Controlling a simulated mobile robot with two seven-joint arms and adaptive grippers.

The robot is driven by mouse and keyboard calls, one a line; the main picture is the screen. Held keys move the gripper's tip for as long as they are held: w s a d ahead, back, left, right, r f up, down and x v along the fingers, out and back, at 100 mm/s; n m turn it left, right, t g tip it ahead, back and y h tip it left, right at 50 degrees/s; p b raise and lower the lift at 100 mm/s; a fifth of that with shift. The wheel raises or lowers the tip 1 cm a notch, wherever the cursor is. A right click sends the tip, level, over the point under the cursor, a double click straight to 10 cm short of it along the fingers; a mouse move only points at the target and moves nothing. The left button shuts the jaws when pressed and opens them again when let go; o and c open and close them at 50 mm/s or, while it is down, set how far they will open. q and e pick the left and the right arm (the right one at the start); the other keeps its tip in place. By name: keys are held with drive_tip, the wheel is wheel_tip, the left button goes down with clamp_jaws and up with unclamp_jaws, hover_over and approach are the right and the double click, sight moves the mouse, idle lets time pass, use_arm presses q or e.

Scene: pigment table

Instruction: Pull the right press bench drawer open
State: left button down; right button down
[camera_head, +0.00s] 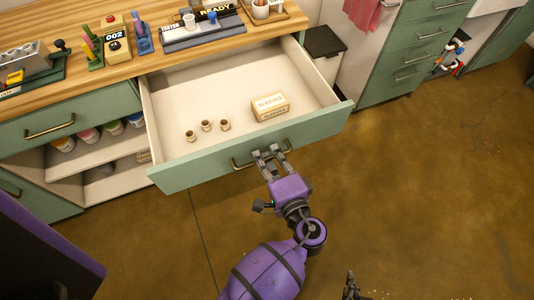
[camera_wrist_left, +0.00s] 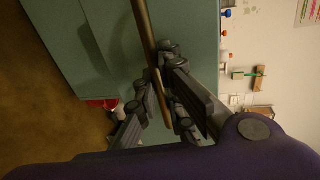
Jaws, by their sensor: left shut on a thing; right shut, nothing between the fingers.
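The right press bench drawer (camera_head: 250,150) stands well out from the bench, its cream interior open to view. Its green front (camera_head: 200,172) carries a brass handle (camera_head: 239,166), which also shows as a bar in the left wrist view (camera_wrist_left: 145,30). My left gripper (camera_head: 270,152) is shut on this handle at the middle of the drawer front; its grey fingers lie around the bar in the wrist view (camera_wrist_left: 155,82). My right gripper (camera_head: 351,284) is low in the head view, shut and empty, over the floor and away from the drawer.
Inside the drawer are three small brass-coloured cups (camera_head: 207,126) and a labelled box (camera_head: 270,106). The left drawer (camera_head: 40,128) is closed, above shelves with paint jars. The wooden bench top (camera_head: 75,15) holds several tools. The brown floor (camera_head: 430,200) at right is clear.

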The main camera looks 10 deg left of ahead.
use_arm(q)
drive_tip(key=shift+d, duration=0.1)
drive_tip(key=c, duration=2.1)
unclamp_jaws()
drive_tip(key=shift+s, duration=0.2)
drive_tip(key=v, duration=0.7)
drive_tip(key=shift+d+r, duration=0.1)
drive_tip(key=shift+d, duration=0.05)
